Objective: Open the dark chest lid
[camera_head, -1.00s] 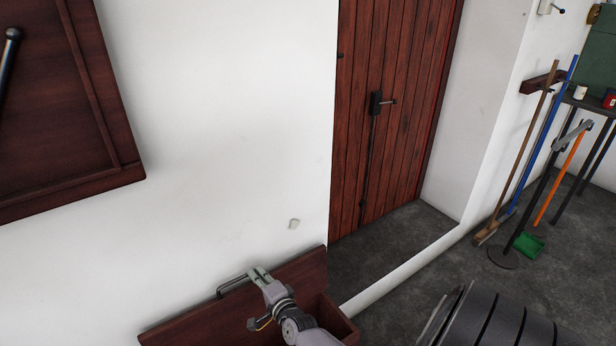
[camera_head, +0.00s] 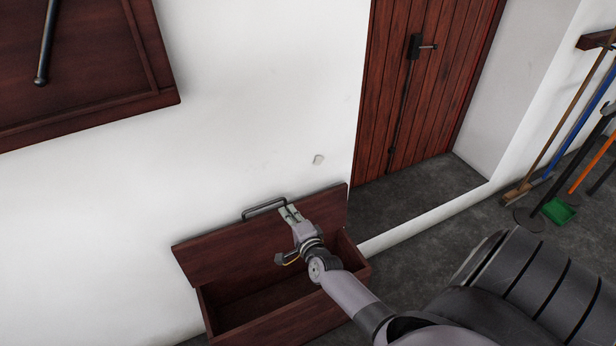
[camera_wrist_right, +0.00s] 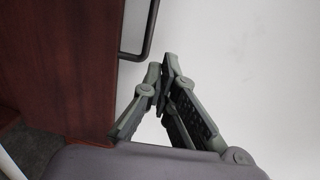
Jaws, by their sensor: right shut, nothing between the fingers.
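The dark reddish-brown chest (camera_head: 285,331) stands on the floor against the white wall. Its lid (camera_head: 232,250) is raised and leans back toward the wall, so the chest's inside shows. A dark metal handle (camera_head: 264,207) sits on the lid's upper edge. My right gripper (camera_head: 290,212) is at the lid's upper edge beside the handle. In the right wrist view the gripper's fingertips (camera_wrist_right: 160,78) meet with nothing between them. The handle (camera_wrist_right: 142,40) and lid (camera_wrist_right: 85,70) are just left of the fingertips there, apart from them. My left gripper is not in view.
A red plank door (camera_head: 420,90) stands right of the chest behind a white low edge. A dark wooden panel (camera_head: 90,70) hangs on the wall at upper left. Brooms and a green dustpan (camera_head: 558,211) are at the right. The chest's inside looks empty.

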